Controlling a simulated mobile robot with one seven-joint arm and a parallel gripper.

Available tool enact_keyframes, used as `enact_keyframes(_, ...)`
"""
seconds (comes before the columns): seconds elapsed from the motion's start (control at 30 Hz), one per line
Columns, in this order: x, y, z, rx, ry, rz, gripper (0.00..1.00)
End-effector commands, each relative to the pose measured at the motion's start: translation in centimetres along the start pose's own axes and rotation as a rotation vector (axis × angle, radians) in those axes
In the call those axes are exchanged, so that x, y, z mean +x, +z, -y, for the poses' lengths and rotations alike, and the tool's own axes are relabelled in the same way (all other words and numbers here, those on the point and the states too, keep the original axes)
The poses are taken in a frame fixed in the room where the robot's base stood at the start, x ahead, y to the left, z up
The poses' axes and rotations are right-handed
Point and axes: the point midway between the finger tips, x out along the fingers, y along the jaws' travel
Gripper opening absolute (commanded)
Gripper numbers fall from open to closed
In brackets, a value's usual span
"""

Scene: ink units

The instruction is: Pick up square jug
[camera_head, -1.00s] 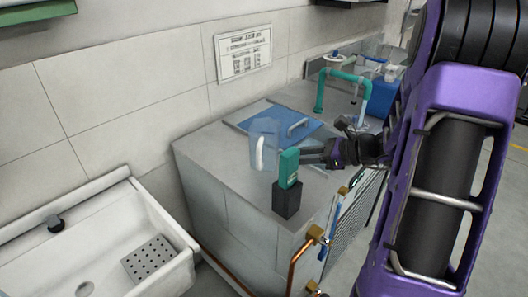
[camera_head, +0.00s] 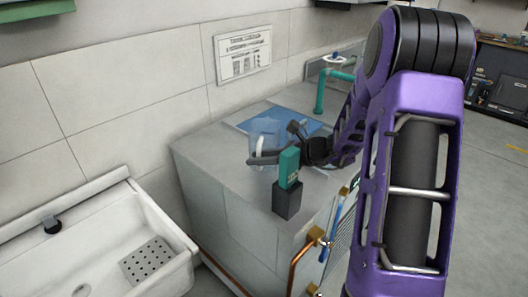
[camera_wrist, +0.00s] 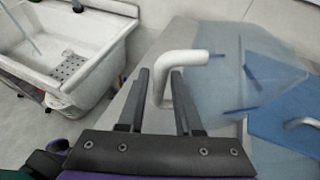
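The square jug (camera_head: 267,127) is clear and bluish with a white handle. It stands upright on the grey counter (camera_head: 215,152). In the wrist view its see-through body (camera_wrist: 225,80) is right of my fingers, and its white handle (camera_wrist: 163,88) rises between the two fingertips. My gripper (camera_head: 257,159) reaches in from the right at the handle. In the wrist view my gripper (camera_wrist: 159,80) is open, with one finger on each side of the handle. A gap shows on the left side; contact on the right is hard to tell.
A green and black block-like object (camera_head: 288,177) stands at the counter's front corner, close below my gripper. A blue panel (camera_head: 302,121) lies behind the jug. A white sink (camera_head: 165,226) is at left. A teal pipe (camera_head: 320,92) rises at the back right.

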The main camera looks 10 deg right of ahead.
Motion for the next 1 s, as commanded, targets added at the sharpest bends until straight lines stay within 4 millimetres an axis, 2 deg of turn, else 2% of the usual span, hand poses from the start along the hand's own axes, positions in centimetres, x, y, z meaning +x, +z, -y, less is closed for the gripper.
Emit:
enact_keyframes(0.1,-0.05,0.03,0.01,0.000,0.000,0.000,0.34)
enact_keyframes(0.3,-0.07,0.03,0.00,0.000,0.000,0.000,0.00)
enact_keyframes(1.0,-0.09,0.04,0.00,0.000,0.000,0.001,0.00)
